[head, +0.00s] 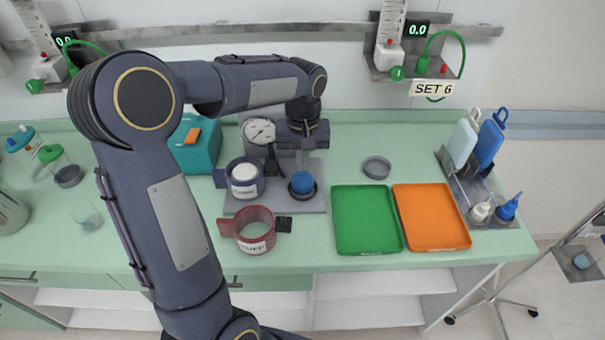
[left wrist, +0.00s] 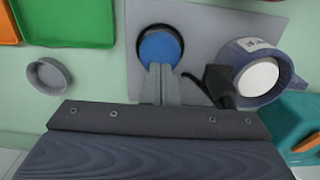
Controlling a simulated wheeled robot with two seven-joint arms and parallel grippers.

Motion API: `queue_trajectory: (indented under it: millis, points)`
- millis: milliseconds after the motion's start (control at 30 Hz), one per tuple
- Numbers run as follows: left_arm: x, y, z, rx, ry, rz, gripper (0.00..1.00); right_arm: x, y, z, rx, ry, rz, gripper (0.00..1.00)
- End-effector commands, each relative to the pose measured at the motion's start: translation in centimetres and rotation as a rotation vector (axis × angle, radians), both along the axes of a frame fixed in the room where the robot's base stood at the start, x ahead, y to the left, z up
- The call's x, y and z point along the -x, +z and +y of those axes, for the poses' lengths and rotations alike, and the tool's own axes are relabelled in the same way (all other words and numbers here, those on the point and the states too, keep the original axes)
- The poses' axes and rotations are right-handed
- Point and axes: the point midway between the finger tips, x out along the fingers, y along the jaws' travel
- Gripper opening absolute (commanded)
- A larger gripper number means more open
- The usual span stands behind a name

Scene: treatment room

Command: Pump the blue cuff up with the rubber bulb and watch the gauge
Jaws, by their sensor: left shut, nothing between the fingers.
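The blue rubber bulb (head: 302,183) sits in a dark round holder on a grey base plate (head: 314,206). My left gripper (head: 304,168) is shut and empty, pointing down over the bulb. In the left wrist view its closed fingertips (left wrist: 160,70) overlap the edge of the bulb (left wrist: 160,47); I cannot tell if they touch it. The blue cuff (head: 232,169) is wrapped around a white cylinder, left of the bulb, and shows in the left wrist view (left wrist: 240,58). The round white gauge (head: 258,131) stands behind; its reading is too small to tell. My right gripper is out of view.
A red cuff (head: 255,228) lies in front of the plate. A green tray (head: 366,220), an orange tray (head: 432,216) and a small grey dish (head: 376,167) are to the right. A teal box (head: 194,150) stands behind left. Free counter lies between dish and bottle rack (head: 470,190).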

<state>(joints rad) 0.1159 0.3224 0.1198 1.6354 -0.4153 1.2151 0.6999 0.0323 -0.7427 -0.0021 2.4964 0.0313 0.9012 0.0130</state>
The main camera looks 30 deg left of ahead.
Motion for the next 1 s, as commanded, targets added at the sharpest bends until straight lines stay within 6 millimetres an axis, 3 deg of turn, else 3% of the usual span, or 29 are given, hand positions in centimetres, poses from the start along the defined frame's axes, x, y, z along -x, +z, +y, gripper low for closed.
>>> queue_trajectory:
  millis: [467,1000]
  points:
    - [0.0,-0.3,0.0,0.0,0.0,0.0,0.0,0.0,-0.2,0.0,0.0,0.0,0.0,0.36]
    - [0.0,-3.0,0.0,0.001,0.0,0.001,0.0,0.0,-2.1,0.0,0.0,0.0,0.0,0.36]
